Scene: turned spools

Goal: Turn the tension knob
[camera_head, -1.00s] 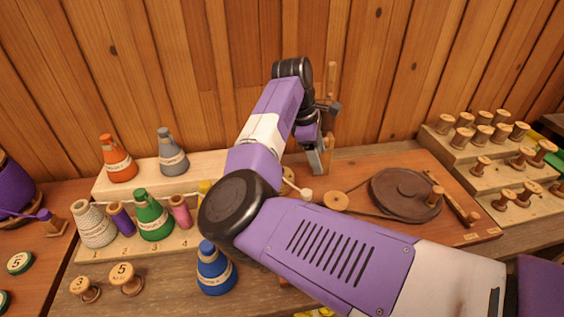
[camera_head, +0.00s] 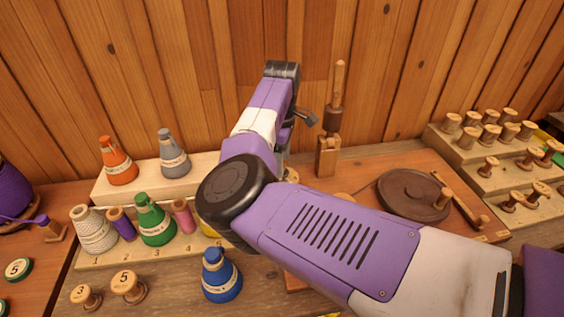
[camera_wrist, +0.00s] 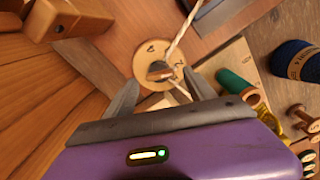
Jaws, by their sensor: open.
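A round, pale wooden dial (camera_wrist: 148,58) with dark marks shows in the wrist view, and a small raised knob (camera_wrist: 160,70) sits at its middle. I take this to be the tension knob. A white thread (camera_wrist: 181,35) runs across it. My gripper (camera_wrist: 162,82) is open, with one grey finger at each side of the dial's lower part. Nothing is visibly held, and I cannot tell whether the fingers touch the knob. In the head view, my own arm hides the gripper and most of the dial.
A wooden post (camera_head: 328,155) stands close to the right of my wrist. A dark brown wheel (camera_head: 408,190) lies further right. Cone spools, including a green one (camera_head: 154,222) and a blue one (camera_head: 220,276), stand to the left. Stepped racks of wooden spools (camera_head: 467,138) are at right.

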